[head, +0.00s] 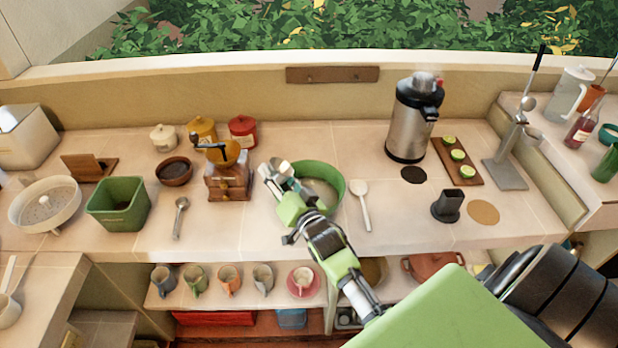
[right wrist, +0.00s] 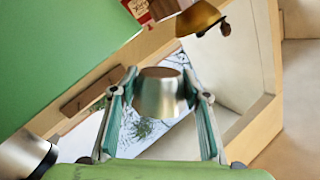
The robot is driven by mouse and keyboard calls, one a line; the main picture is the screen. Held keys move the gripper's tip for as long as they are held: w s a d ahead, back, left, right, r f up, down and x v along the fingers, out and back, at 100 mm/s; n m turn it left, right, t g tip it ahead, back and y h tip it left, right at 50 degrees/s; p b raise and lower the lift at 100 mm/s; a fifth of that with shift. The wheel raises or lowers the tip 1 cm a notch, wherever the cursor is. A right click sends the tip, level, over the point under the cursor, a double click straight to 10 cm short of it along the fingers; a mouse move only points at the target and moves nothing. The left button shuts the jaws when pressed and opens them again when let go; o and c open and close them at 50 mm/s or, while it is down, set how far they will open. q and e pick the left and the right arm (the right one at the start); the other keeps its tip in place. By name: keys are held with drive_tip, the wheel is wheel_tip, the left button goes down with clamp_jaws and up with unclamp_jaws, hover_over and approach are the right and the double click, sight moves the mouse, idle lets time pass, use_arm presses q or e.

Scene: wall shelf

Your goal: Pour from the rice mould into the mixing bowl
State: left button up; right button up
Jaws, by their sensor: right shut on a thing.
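The mixing bowl (head: 340,183) is a round green bowl on the counter in the head view, partly hidden by my right arm. My right gripper (head: 276,176) is over the bowl's left rim. It is shut on the rice mould (right wrist: 160,93), a small silvery metal cup that sits between the two fingers in the right wrist view. The mould looks tipped over, but I cannot tell whether anything is coming out of it. A large green surface at the upper left of the right wrist view looks like the bowl (right wrist: 60,50). My left gripper is not in view.
A wooden grinder (head: 228,178) stands just left of the bowl, with lidded jars (head: 242,130) behind it. A white spoon (head: 361,203) lies right of the bowl. A steel urn (head: 412,120) stands farther right. The counter's front edge is below the bowl.

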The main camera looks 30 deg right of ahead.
drive_tip(key=shift+w+a+f+n, duration=0.15)
drive_tip(key=shift+a+f+n, duration=0.3)
drive_tip(key=shift+f, duration=0.4)
drive_tip(key=shift+w+a+r+n+g+p, duration=0.35)
drive_tip(key=shift+a+r+n+p, duration=0.3)
drive_tip(key=shift+p, duration=0.35)
drive_tip(key=shift+w+a+f+n+g+h, duration=0.25)
drive_tip(key=shift+a+f+n, duration=0.35)
drive_tip(key=shift+n, duration=0.35)
drive_tip(key=shift+w+a+f+n+g+h, duration=0.1)
drive_tip(key=shift+a+f+n+g+h, duration=0.3)
drive_tip(key=shift+a+n, duration=0.45)
drive_tip(key=shift+d, duration=0.2)
